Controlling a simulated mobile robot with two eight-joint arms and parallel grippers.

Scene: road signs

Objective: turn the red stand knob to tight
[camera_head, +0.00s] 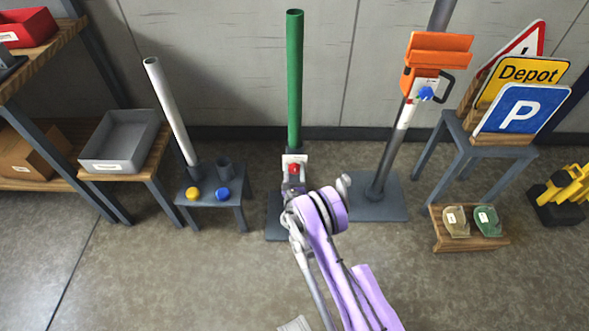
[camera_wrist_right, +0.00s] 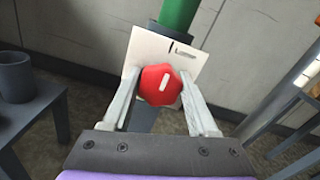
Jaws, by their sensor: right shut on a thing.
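The red stand knob (camera_head: 294,169) sits on the front of a white plate at the foot of the green post (camera_head: 295,80). In the right wrist view the knob (camera_wrist_right: 165,86) is a faceted red cap with a short white line, nearly upright in that picture. The white plate (camera_wrist_right: 152,47) carries a dark mark and a small word above the knob, too small to read surely. My right gripper (camera_head: 292,182) is shut on the red knob, one finger on each side, as the wrist view (camera_wrist_right: 160,80) shows. My left gripper is out of view.
A low grey table with a yellow knob (camera_head: 193,193) and a blue knob (camera_head: 223,194) stands left of the green post. An orange-topped stand (camera_head: 375,205) rises close on the right. A sign table (camera_head: 490,143) stands farther right.

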